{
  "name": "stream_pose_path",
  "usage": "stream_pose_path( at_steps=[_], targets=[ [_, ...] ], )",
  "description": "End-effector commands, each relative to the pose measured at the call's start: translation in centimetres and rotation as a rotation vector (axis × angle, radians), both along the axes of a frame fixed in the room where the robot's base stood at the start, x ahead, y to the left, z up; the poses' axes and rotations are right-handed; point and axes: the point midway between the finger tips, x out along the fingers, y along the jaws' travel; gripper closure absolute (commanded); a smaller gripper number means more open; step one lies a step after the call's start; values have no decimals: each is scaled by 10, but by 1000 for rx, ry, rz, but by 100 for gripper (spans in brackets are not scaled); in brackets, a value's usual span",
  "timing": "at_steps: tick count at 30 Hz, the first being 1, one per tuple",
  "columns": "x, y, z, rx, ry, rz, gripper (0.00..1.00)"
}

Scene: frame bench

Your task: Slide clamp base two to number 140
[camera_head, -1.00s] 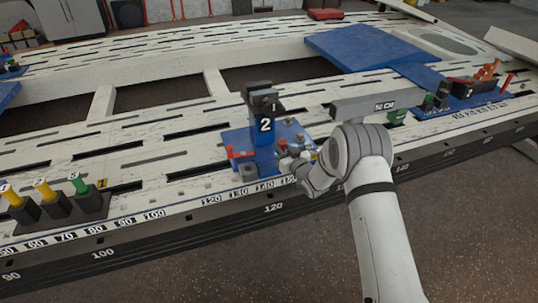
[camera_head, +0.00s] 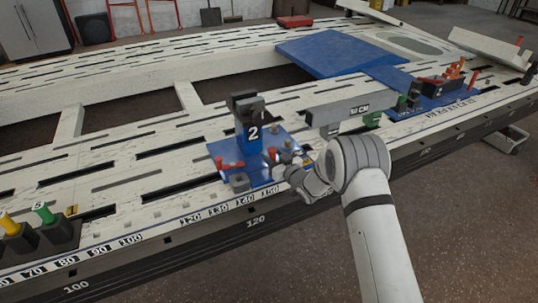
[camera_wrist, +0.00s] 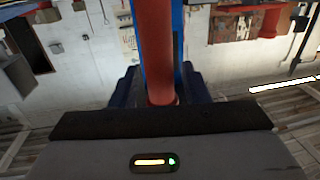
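Clamp base two is a blue plate (camera_head: 222,160) with a dark clamp tower marked 2 (camera_head: 250,132) and red handles, standing on the near rail of the frame bench. The number scale (camera_head: 217,211) runs along the rail in front of it. The base's front corner lies near 140, but the exact reading is unclear. My gripper (camera_head: 284,166) is at the base's right front side and hides part of it. In the wrist view, a red post (camera_wrist: 155,50) stands upright against the dark pad of my gripper, with blue metal behind. The far finger is not visible, so its grip is unclear.
A grey beam (camera_head: 338,112) spans to the right above my gripper. Another blue clamp base (camera_head: 436,103) stands farther right. A large blue plate (camera_head: 335,55) lies on the far side.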

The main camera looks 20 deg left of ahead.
Motion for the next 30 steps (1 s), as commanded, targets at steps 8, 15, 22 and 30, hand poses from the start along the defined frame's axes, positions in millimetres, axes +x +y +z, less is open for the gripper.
stream_pose_path(
  at_steps=[8, 15, 22, 30],
  targets=[
    [-1, -1, 0, -1, 1, 1, 57],
    [-18, -30, 2, -2, 4, -1, 57],
    [-36, -58, 1, -1, 2, 1, 57],
    [-41, -66, 0, -1, -1, 2, 57]
  ],
)
